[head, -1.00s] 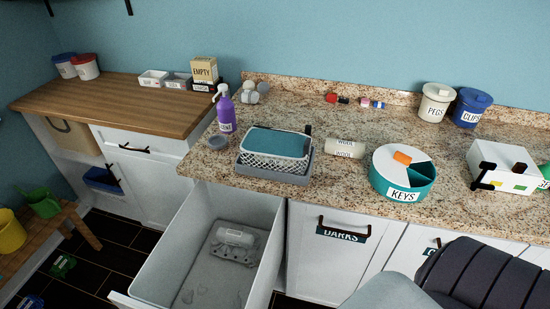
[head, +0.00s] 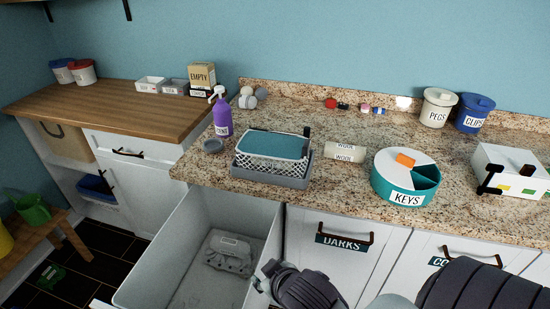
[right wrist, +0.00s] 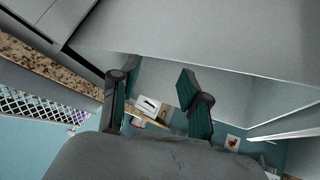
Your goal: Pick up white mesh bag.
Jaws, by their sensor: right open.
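A pale, crumpled, lumpy item (head: 230,253), which may be the white mesh bag, lies on the floor of the open drawer (head: 152,262) in the head view. Its weave is too small to tell. My right gripper (right wrist: 158,76) is open and empty in the right wrist view, its two dark fingers apart. In the head view my right wrist is low, at the drawer's right side, and its fingertips are not clearly seen. The pale item is not clearly visible in the right wrist view. My left gripper is not in view.
A white lattice basket (head: 262,163) with a teal top sits in a grey tray (head: 270,181) on the granite counter above the drawer. The purple bottle (head: 222,117), wool roll (head: 345,151) and round KEYS box (head: 380,184) stand nearby. Closed drawer fronts (head: 325,262) lie right.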

